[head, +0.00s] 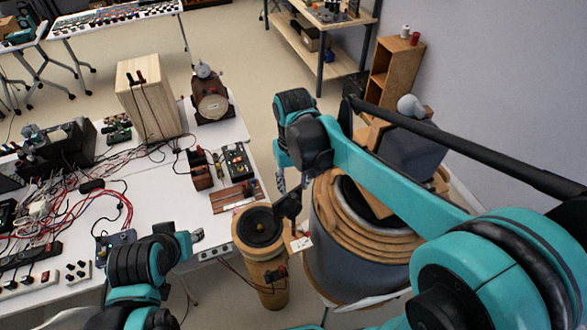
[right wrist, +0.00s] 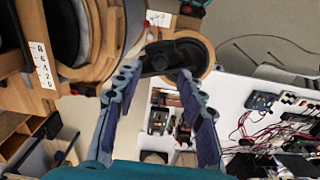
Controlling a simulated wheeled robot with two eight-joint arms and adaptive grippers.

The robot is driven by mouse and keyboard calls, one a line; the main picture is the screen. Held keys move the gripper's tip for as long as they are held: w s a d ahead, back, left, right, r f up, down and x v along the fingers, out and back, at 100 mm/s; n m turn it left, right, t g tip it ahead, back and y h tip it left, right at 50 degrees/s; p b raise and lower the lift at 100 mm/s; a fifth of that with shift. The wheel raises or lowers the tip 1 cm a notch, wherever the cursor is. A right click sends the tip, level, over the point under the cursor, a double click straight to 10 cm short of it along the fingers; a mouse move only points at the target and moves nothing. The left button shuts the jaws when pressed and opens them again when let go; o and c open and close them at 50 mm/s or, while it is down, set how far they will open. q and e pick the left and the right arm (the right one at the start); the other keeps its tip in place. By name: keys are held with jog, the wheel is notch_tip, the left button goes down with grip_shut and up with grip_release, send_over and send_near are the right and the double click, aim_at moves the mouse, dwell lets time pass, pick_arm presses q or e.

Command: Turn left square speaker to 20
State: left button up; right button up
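A tall pale wooden box (head: 148,98), the squarest speaker-like thing I see, stands at the back of the white table with dark pegs on top. I cannot tell whether it is the left square speaker; no readable dial shows on it. My right gripper (head: 291,188) points down beside the round wooden speaker (head: 258,228) with a black cone. In the right wrist view its fingers (right wrist: 159,76) are apart, with the dark cone (right wrist: 185,55) beyond the tips. My left gripper (head: 194,238) is low at the table's front right edge; its finger opening is unclear.
A large barrel-shaped speaker (head: 335,255) with wooden rings stands right of the round one. Cables and small devices crowd the white table (head: 160,205). A brown cylinder (head: 210,106) stands at the back. A label reading roughly "RGA20" (right wrist: 42,65) is on wood at left in the wrist view.

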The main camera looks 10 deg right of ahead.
notch_tip(320, 180, up, 8)
dwell(0.6)
jog(key=s+d+f+t+b, duration=0.2)
jog(key=s+d+f+b, duration=0.1)
jog(key=f+b, duration=0.5)
jog(key=s+d+f+m+t+b, duration=0.1)
jog(key=s+f+b, duration=0.3)
jog(key=f+b, duration=0.4)
jog(key=s+d+f+t+b, duration=0.3)
jog(key=f+b, duration=0.5)
jog(key=f, duration=0.7)
jog(key=shift+s+d+f+m+t, duration=0.35)
jog(key=shift+d+t, duration=0.25)
jog(key=shift+d, duration=0.25)
